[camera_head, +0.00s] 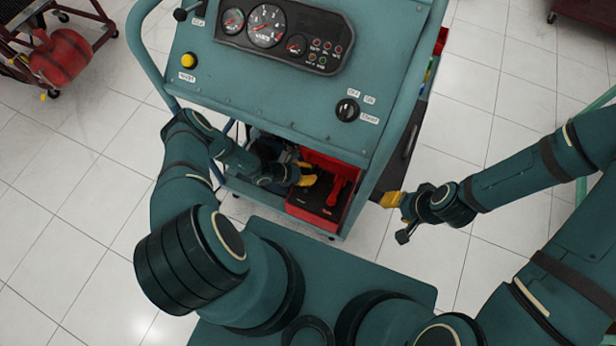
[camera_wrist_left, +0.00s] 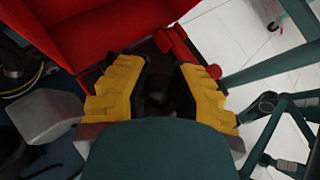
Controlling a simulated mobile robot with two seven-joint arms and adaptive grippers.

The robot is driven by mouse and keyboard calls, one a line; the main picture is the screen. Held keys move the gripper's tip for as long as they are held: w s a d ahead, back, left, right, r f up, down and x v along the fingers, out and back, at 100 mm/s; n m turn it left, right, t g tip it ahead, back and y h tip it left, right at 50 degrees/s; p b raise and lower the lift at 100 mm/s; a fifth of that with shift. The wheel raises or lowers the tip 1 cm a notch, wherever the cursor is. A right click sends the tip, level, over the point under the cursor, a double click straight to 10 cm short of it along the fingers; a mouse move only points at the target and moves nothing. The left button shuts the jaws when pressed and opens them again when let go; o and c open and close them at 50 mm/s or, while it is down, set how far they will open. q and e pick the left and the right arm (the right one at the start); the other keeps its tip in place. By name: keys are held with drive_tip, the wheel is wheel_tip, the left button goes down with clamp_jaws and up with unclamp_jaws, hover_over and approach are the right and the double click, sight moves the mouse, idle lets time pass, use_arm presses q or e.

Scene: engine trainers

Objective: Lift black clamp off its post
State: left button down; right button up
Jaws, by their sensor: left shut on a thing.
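My left gripper (camera_head: 305,174) reaches under the trainer's console, at the red box on the lower shelf. In the left wrist view its two yellow fingers (camera_wrist_left: 162,92) are shut on a dark piece, the black clamp (camera_wrist_left: 158,88), which sits deep between them and is mostly in shadow. The post under the clamp is hidden, so I cannot tell whether the clamp is still around it. A red clamp (camera_head: 341,183) lies on the box's right side. My right gripper (camera_head: 398,217) hangs empty right of the trainer, its finger opening unclear.
The red box (camera_head: 330,160) has raised red walls close to the left gripper. The teal console (camera_head: 290,90) with gauges and knobs overhangs it. A trainer side rail (camera_head: 404,130) stands to the right.

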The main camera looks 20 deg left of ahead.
use_arm(q)
drive_tip(key=shift+w+a+r, duration=0.2)
drive_tip(key=shift+w, duration=0.15)
drive_tip(key=c, duration=0.8)
unclamp_jaws()
drive_tip(key=shift+s, duration=0.1)
drive_tip(key=v, duration=1.2)
